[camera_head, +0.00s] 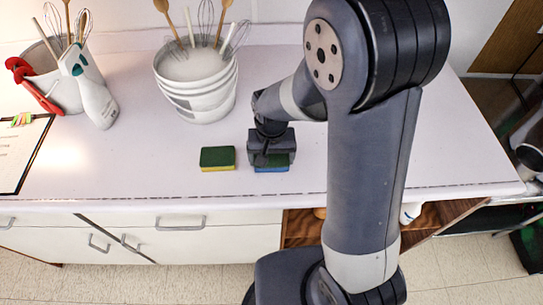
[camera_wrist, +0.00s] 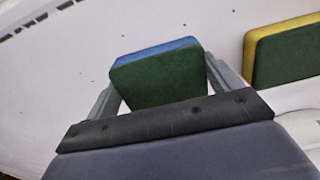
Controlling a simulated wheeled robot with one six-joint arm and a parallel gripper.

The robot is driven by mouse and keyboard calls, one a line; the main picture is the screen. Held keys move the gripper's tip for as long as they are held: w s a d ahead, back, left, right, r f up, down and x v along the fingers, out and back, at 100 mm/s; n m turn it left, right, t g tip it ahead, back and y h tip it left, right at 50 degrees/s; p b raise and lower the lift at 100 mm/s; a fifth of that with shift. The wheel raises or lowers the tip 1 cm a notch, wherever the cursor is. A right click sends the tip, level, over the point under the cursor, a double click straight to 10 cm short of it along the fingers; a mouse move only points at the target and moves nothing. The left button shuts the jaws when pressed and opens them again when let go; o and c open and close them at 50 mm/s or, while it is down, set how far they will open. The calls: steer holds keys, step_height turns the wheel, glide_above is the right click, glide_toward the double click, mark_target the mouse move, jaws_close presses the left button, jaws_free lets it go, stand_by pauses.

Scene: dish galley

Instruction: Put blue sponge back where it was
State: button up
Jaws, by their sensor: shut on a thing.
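The blue sponge (camera_head: 272,168) has a green top and a blue lower layer. In the head view it is under my gripper (camera_head: 271,150), near the front of the white counter, and my gripper hides part of it. In the wrist view the blue sponge (camera_wrist: 160,75) sits between the two fingers of my gripper (camera_wrist: 160,85), which is shut on it. Whether it touches the counter is hard to tell. A yellow sponge (camera_head: 218,167) with a green top lies just left of it; it also shows at the right of the wrist view (camera_wrist: 285,52).
A white bucket (camera_head: 197,95) with whisks and wooden spoons stands behind the sponges. A second bucket (camera_head: 62,85), a white spray bottle (camera_head: 92,98) and a clipboard (camera_head: 20,150) are at the left. The counter (camera_head: 150,165) between clipboard and yellow sponge is clear.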

mark_target(272, 159)
steer(key=shift+f, duration=0.25)
steer(key=o, duration=1)
steer(key=shift+c, duration=0.2)
step_height(272, 159, up, 12)
steer(key=shift+s, duration=0.2)
